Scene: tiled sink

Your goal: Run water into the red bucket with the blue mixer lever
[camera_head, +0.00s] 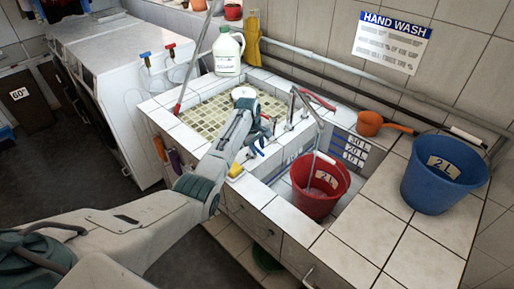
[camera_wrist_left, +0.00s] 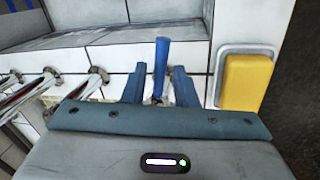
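The red bucket (camera_head: 318,192), labelled 2 L, stands upright in the sink basin below the metal spout (camera_head: 307,108). A thin pale line runs from the spout down into the bucket; I cannot tell whether it is water or metal. My left gripper (camera_head: 264,130) is at the sink's tiled rim, left of the spout. In the left wrist view, the blue lever (camera_wrist_left: 161,65) stands upright between the two fingers of the left gripper (camera_wrist_left: 159,88). Gaps show on both sides of it, so the fingers are open. My right gripper is out of view.
A yellow sponge (camera_head: 236,170) in a holder is close beside the left gripper; it also shows in the left wrist view (camera_wrist_left: 247,82). A blue bucket (camera_head: 441,177) and an orange scoop (camera_head: 370,123) stand right of the basin. A white jug (camera_head: 227,53) is behind.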

